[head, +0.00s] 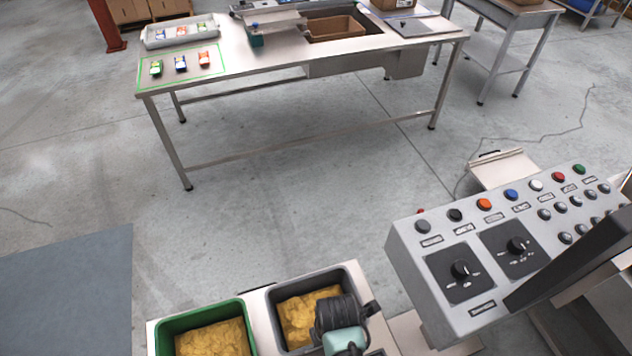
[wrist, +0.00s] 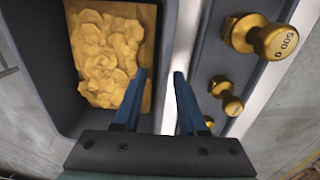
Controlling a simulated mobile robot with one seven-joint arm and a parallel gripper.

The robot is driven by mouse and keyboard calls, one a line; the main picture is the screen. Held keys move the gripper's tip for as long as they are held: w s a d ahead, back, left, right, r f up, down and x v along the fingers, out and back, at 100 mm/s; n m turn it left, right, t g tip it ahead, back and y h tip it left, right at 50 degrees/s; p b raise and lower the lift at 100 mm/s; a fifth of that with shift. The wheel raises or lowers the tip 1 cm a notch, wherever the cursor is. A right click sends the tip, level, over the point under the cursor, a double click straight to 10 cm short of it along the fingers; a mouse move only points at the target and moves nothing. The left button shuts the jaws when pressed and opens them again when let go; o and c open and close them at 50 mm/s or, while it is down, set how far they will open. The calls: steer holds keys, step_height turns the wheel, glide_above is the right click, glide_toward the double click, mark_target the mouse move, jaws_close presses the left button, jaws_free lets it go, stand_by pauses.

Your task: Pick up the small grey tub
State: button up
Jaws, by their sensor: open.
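The small grey tub (head: 268,322) stands at the lower middle of the head view, with yellow, chip-like contents in it. In the wrist view its dark grey wall (wrist: 40,75) fills the left side. My gripper (wrist: 157,75) is open, with two blue fingers apart. The left finger shows over the inside of the tub and the right one near its right rim. I cannot tell whether either finger touches the wall. In the head view my gripper's dark body covers the tub's right side and hides the fingertips.
A green tub (head: 166,340) with similar contents stands left of the grey one. Brass weights (wrist: 272,40) sit in a dark holder close to the right finger. A control panel (head: 470,235) rises at the right. A steel table (head: 240,60) stands beyond open floor.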

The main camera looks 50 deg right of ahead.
steer(key=shift+w+a+f, duration=0.1)
steer(key=shift+f, duration=0.8)
steer(key=shift+w+a+f, duration=0.1)
steer(key=shift+f, duration=0.8)
jaws_close()
